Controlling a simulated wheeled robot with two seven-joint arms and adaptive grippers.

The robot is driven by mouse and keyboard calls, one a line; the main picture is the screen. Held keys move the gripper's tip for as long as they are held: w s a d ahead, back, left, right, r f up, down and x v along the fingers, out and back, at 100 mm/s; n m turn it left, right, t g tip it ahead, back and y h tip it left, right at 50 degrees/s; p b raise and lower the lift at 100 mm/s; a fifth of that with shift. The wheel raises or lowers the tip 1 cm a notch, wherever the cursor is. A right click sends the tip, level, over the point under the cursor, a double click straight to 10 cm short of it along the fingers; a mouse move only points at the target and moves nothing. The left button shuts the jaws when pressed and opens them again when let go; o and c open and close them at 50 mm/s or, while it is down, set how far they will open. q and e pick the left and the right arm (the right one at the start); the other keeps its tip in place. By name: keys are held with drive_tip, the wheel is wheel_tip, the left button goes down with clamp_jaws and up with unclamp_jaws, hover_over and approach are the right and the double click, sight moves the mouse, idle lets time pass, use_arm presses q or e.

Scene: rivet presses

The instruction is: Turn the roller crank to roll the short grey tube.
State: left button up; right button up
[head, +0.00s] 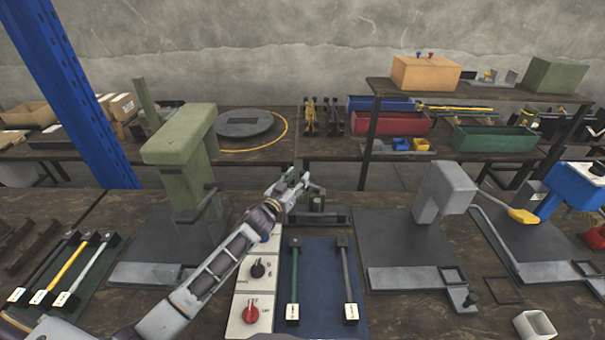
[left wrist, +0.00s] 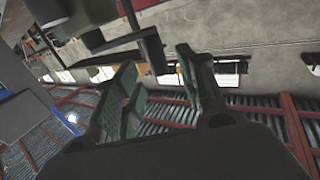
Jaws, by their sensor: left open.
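My left gripper (head: 297,182) is open and empty in the head view, above the back of the blue mat. Just beyond it stands a small dark fixture (head: 335,216) with an upright grey cylinder, partly behind the gripper. I cannot tell whether this is the roller. In the left wrist view the open green-black fingers (left wrist: 160,90) spread toward a dark bent crank-like arm (left wrist: 150,50), apart from it as far as I can see. A short pale grey tube-like piece (head: 535,326) stands at the bottom right of the head view. My right gripper is not in view.
A green press (head: 180,145) stands left of my arm and a grey press (head: 445,190) to the right. A white control panel (head: 247,300) with black and red knobs lies near the blue mat (head: 320,290), which holds green and grey rods. A blue post rises at left.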

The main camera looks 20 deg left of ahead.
sight(301, 175)
use_arm(q)
drive_tip(key=shift+x, duration=1.35)
drive_tip(key=shift+w+d, duration=0.1)
drive_tip(key=shift+w, duration=0.5)
clamp_jaws()
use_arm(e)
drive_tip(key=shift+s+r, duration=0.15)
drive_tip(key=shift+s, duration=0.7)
